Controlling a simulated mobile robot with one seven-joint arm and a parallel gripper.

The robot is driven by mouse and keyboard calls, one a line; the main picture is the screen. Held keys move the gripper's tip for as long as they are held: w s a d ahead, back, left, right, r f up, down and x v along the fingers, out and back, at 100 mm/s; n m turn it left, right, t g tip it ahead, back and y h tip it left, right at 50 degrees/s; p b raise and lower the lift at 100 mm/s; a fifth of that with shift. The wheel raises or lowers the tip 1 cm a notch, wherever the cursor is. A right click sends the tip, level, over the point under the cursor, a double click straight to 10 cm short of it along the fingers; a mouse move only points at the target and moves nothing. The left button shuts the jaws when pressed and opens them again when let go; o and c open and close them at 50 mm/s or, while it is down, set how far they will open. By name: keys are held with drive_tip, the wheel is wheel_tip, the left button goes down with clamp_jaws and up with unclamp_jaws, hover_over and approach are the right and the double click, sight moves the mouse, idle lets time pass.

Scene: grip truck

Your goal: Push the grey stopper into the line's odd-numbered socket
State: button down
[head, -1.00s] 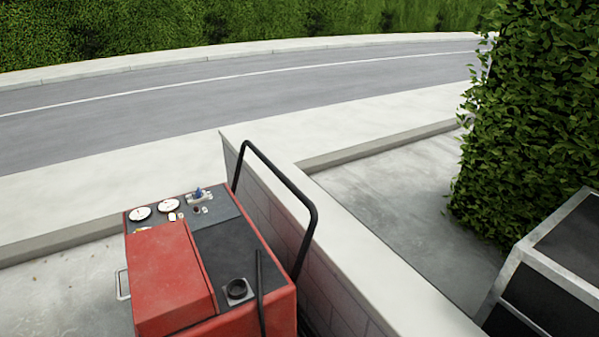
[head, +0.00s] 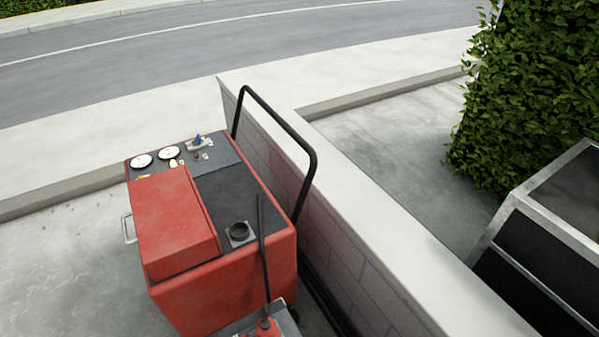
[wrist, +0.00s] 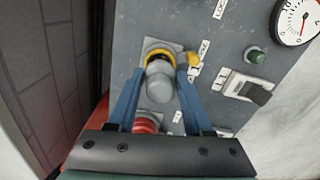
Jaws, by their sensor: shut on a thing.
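In the wrist view, my gripper (wrist: 159,88) has its blue fingers shut on the grey stopper (wrist: 159,85), a rounded grey piece. The stopper overlaps the near side of a socket with a yellow ring (wrist: 154,48); dark shows inside the ring. I cannot tell whether the stopper touches or enters it. A red-ringed fitting (wrist: 146,121) lies nearer my gripper's base, partly hidden. White labels (wrist: 196,76) with small dark marks stand beside the fittings; I cannot read their numbers.
A yellow knob (wrist: 193,59), green button (wrist: 256,55), black switch (wrist: 258,93) and gauge (wrist: 300,20) are on the grey panel. In the head view, the red machine (head: 175,225) has a black handle (head: 310,165) and stands beside a low wall (head: 345,170).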

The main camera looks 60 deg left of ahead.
drive_tip(key=shift+f+b, duration=0.95)
drive_tip(key=shift+f, duration=0.65)
idle(0.4)
drive_tip(key=shift+c, duration=1.1)
unclamp_jaws()
drive_tip(key=shift+c, duration=0.3)
drive_tip(key=shift+o, duration=1.4)
drive_tip(key=shift+s+f, duration=0.1)
drive_tip(key=shift+r+p, duration=2.6)
drive_tip(key=shift+p, duration=0.15)
